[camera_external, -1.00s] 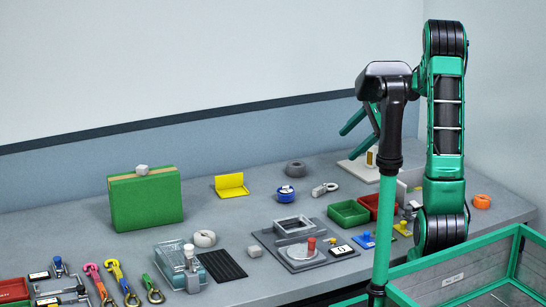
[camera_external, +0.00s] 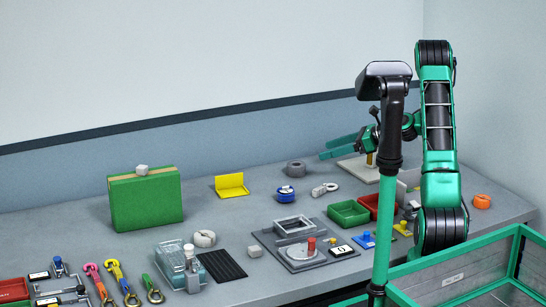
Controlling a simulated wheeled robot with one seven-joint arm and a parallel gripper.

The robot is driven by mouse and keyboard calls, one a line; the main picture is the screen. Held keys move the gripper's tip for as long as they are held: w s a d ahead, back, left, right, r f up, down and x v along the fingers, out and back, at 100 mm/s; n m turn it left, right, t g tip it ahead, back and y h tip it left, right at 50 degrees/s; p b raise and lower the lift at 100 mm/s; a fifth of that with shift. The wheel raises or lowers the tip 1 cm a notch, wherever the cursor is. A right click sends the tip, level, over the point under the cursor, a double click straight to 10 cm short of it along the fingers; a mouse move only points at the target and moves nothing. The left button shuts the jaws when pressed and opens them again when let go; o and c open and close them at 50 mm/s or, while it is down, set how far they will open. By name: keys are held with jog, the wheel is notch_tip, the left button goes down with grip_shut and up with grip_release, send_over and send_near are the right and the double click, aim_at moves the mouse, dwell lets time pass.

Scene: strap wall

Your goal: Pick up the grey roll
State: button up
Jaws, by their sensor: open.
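The grey roll (camera_external: 296,168) lies flat on the bench toward the back, right of the yellow angle piece. It is a dark grey ring with a hole in its middle. My gripper (camera_external: 325,147) is open and empty, with its green fingers pointing left. In the picture it is above and to the right of the grey roll, apart from it. My dark column hides part of the arm behind it.
A blue-and-white roll (camera_external: 286,193) and a light grey clip (camera_external: 325,189) lie in front of the grey roll. A yellow angle piece (camera_external: 231,186) and a green case (camera_external: 146,200) stand left. Green (camera_external: 348,213) and red bins sit right. The bench is clear around the grey roll.

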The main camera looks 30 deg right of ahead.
aim_at(299, 164)
notch_tip(299, 164, down, 3)
jog(key=shift+r, duration=0.2)
jog(key=shift+w+a+f, duration=0.15)
jog(key=shift+a+f, duration=0.1)
jog(key=x, duration=0.5)
jog(key=shift+d, duration=0.1)
jog(key=shift+w+r+x, duration=0.1)
jog(key=shift+w+x, duration=0.05)
jog(key=shift+x, duration=1.2)
jog(key=shift+w+r+x, duration=0.1)
jog(key=shift+r+x, duration=0.05)
jog(key=shift+x, duration=1.15)
jog(key=shift+d, duration=0.1)
jog(key=c, duration=1.2)
